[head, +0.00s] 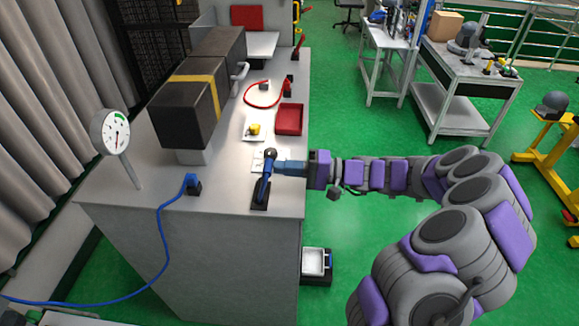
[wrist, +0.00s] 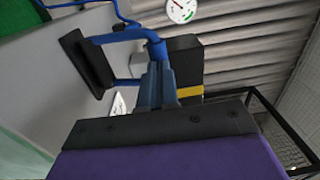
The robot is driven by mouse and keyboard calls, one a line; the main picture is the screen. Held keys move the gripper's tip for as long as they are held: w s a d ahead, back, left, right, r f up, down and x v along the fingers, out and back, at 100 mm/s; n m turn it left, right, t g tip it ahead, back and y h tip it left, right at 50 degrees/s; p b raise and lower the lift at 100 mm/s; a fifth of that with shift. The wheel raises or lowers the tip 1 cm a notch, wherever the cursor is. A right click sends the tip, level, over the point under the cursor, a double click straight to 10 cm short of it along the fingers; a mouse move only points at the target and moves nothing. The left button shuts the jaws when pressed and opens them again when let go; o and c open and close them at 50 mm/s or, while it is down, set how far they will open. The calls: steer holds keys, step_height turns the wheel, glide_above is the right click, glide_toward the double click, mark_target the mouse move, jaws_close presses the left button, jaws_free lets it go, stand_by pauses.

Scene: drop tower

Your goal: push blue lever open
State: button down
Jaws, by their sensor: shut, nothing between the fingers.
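The blue lever (head: 265,182) stands on a black base plate (head: 260,203) near the front right corner of the grey bench. In the wrist view, my shut gripper (wrist: 156,78) points at the lever (wrist: 126,36), whose bent end is just beyond the fingertips. The base plate (wrist: 88,64) shows there at the left. I cannot tell whether fingers and lever touch.
A large black box with a yellow band (head: 188,108) stands behind on the bench (head: 230,215). A gauge (head: 115,132), a blue cable plug (head: 192,185), a small yellow object (head: 254,129) and a red tray (head: 289,120) are nearby.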

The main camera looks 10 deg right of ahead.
mark_target(272, 160)
steer(key=a+r+h+p, duration=0.1)
steer(key=a+r+g+h+p, duration=0.1)
steer(key=a+h, duration=0.1)
steer(key=shift+w+r+p, duration=0.15)
steer(key=shift+w+p, duration=0.25)
steer(key=a+h+p, duration=0.1)
steer(key=w+a+h+p, duration=0.1)
steer(key=h, duration=0.1)
steer(key=shift+a+r+g+p, duration=0.15)
steer(key=shift+a+g+p, duration=0.15)
steer(key=shift+g+p, duration=0.1)
steer(key=shift+w+a+g+h+p, duration=0.15)
steer(key=shift+a+g+h+p, duration=0.15)
steer(key=shift+a+h+p, duration=0.35)
steer(key=shift+f, duration=0.25)
